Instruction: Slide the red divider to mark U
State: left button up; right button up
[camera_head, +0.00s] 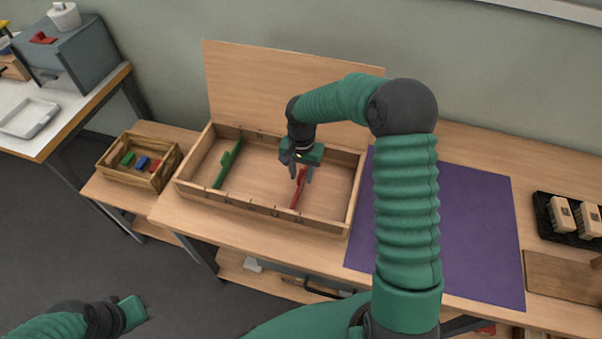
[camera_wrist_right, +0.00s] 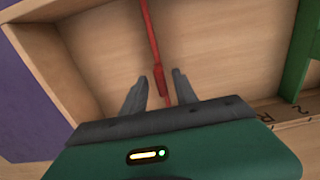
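The red divider (camera_head: 299,188) stands across the right part of a shallow wooden drawer box (camera_head: 183,187). Letter marks line the box's front and back walls; they are too small to tell which is U. My right gripper (camera_head: 302,174) reaches down into the box over the red divider. In the right wrist view its two fingers (camera_wrist_right: 160,77) are apart, one on each side of the divider's raised grip (camera_wrist_right: 159,82), with gaps showing. The red divider (camera_wrist_right: 150,35) runs on beyond the fingertips. My left gripper (camera_head: 132,312) is low at the left, away from the box; its fingers are unclear.
A green divider (camera_head: 228,163) stands in the left part of the box. A small crate (camera_head: 133,174) with colored blocks is left of the box. A purple mat (camera_head: 475,225) lies to the right, with brushes (camera_head: 562,215) beyond. The box floor between the dividers is clear.

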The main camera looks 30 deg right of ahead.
jog(key=shift+w+d+f, duration=0.1)
jog(key=shift+d+f, duration=0.05)
jog(key=shift+d, duration=0.05)
jog(key=shift+a, duration=0.35)
jog(key=c, duration=0.6)
grip_shut()
jog(key=shift+d, duration=0.1)
